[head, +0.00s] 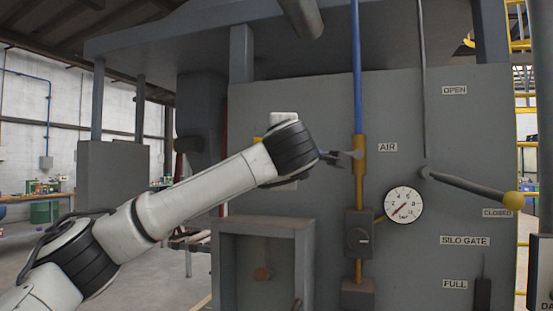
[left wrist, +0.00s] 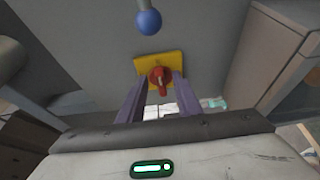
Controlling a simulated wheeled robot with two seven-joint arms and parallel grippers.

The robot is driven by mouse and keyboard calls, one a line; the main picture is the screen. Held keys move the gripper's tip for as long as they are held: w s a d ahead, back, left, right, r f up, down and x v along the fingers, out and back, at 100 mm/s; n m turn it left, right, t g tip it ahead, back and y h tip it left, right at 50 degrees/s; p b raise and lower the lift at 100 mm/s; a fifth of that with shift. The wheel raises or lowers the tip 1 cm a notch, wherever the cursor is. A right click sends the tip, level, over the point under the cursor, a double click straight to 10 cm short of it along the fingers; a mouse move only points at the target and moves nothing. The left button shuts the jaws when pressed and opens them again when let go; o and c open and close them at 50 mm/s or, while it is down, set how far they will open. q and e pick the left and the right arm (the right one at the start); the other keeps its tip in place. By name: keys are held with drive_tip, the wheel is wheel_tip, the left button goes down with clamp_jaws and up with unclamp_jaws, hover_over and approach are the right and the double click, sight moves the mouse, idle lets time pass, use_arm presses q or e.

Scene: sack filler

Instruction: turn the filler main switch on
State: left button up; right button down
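The main switch, a red rotary handle (left wrist: 160,80) on a yellow plate (left wrist: 144,68), is on the grey panel ahead in the left wrist view. Its grip part points roughly downward in that picture. My left gripper (left wrist: 161,88) is open, with one finger on each side of the red handle. I cannot tell whether the fingers touch it. In the head view my left wrist hides the switch and the fingers; only a sliver of the yellow plate (head: 258,139) shows beside it. My right gripper is in neither view.
A blue ball knob (left wrist: 148,21) is near the switch. Right of my wrist are the blue and yellow air pipe (head: 359,165), a pressure gauge (head: 404,205) and the silo gate lever (head: 468,185) with a yellow knob. A grey open-fronted box (head: 225,262) stands below my wrist.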

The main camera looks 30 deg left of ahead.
use_arm(q)
drive_tip(key=b+v, duration=0.1)
drive_tip(key=v, duration=0.6)
drive_tip(key=shift+s+d, duration=0.25)
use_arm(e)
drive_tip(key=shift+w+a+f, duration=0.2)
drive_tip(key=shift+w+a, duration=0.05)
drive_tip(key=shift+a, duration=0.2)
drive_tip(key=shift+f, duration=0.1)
